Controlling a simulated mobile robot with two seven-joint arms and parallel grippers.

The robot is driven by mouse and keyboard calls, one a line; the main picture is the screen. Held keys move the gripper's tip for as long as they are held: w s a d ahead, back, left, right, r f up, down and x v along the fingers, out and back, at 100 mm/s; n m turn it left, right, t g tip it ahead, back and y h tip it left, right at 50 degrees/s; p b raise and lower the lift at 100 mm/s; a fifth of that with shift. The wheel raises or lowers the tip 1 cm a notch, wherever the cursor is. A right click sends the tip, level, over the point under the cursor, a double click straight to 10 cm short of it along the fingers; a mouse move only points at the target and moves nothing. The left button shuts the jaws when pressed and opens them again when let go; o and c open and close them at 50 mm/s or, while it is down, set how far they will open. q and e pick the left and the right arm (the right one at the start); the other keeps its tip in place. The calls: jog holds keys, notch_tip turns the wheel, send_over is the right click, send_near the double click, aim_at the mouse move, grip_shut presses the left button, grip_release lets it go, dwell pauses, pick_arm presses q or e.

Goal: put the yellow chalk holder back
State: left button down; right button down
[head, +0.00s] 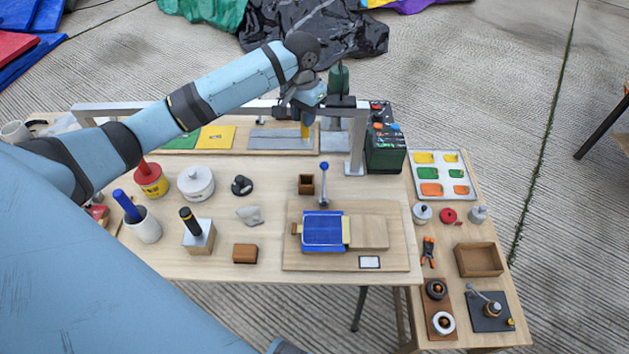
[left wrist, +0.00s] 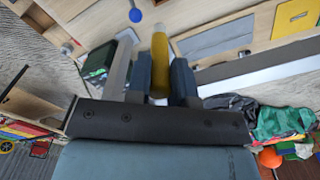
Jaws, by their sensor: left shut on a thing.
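The yellow chalk holder (head: 305,130) is a slim upright cylinder in the head view, below my left gripper (head: 305,108). In the left wrist view the chalk holder (left wrist: 160,62) stands between the two dark fingers of my left gripper (left wrist: 161,82), which is shut on it. It is over the back of the table, in front of a grey panel (head: 270,142) on a wooden board. Whether its lower end touches anything I cannot tell. A small brown open box (head: 306,184) stands on the table in front of it. My right gripper is not in view.
A grey metal rail (head: 355,150) on posts spans the back of the table, close to my left gripper. A dark green box (head: 385,150) stands right of it. A blue-knobbed lever (head: 323,185) rises in front. Pots and blocks crowd the left; bare wood shows between them.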

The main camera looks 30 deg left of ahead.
pick_arm(q)
notch_tip(320, 180, down, 20)
jog(key=shift+r, duration=0.25)
jog(key=shift+s, duration=0.15)
jog(key=c, duration=1.3)
grip_release()
jog(key=shift+f, duration=0.1)
